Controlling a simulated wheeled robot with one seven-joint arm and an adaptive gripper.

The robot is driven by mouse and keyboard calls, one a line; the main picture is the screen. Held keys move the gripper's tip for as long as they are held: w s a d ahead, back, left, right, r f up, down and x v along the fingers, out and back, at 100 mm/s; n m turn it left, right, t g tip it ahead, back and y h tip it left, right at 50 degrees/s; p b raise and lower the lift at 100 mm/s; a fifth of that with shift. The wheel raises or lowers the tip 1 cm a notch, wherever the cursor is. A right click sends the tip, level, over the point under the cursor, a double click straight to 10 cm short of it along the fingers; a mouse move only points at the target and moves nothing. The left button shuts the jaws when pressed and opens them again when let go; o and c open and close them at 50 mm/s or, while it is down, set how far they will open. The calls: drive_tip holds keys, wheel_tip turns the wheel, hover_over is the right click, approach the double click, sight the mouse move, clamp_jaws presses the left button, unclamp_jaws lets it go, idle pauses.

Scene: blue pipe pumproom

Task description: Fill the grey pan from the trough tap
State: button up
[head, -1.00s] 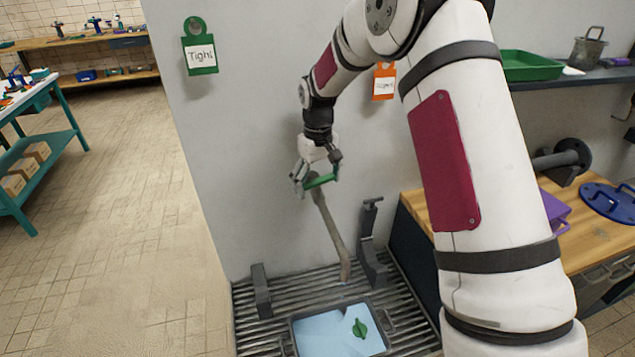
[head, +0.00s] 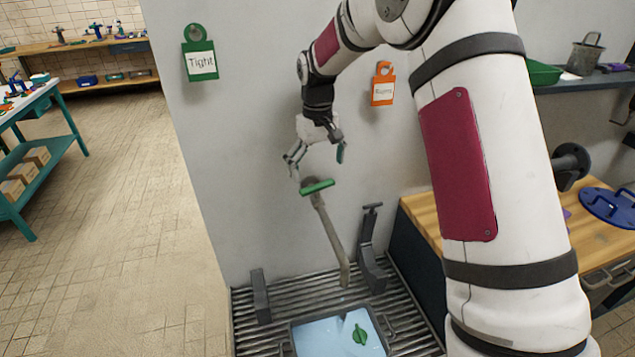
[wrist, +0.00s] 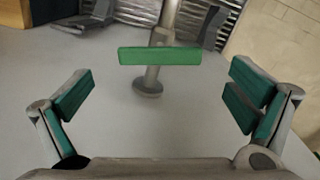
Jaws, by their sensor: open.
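The trough tap is a grey pipe (head: 332,240) slanting down from the wall, with a green bar handle (head: 318,187) across its top. The handle also shows in the wrist view (wrist: 160,56), lying crosswise. My gripper (head: 317,160) is open and empty, just above and apart from the handle. In the wrist view its green-padded fingers (wrist: 160,92) are spread wide. The grey pan (head: 291,342) sits on the slatted trough below the spout. It holds a pale blue, reflective surface with a green shape (head: 360,334) in it. I make out no clear stream from the spout.
Dark brackets (head: 261,296) (head: 371,250) stand at the left and right of the trough grating (head: 245,325). A green "Tight" tag (head: 200,60) and an orange tag (head: 383,88) hang on the wall. A wooden bench (head: 590,235) is at the right.

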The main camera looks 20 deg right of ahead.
sight(318, 186)
wheel_tip(318, 186, up, 6)
drive_tip(key=shift+f, duration=0.1)
idle(1.1)
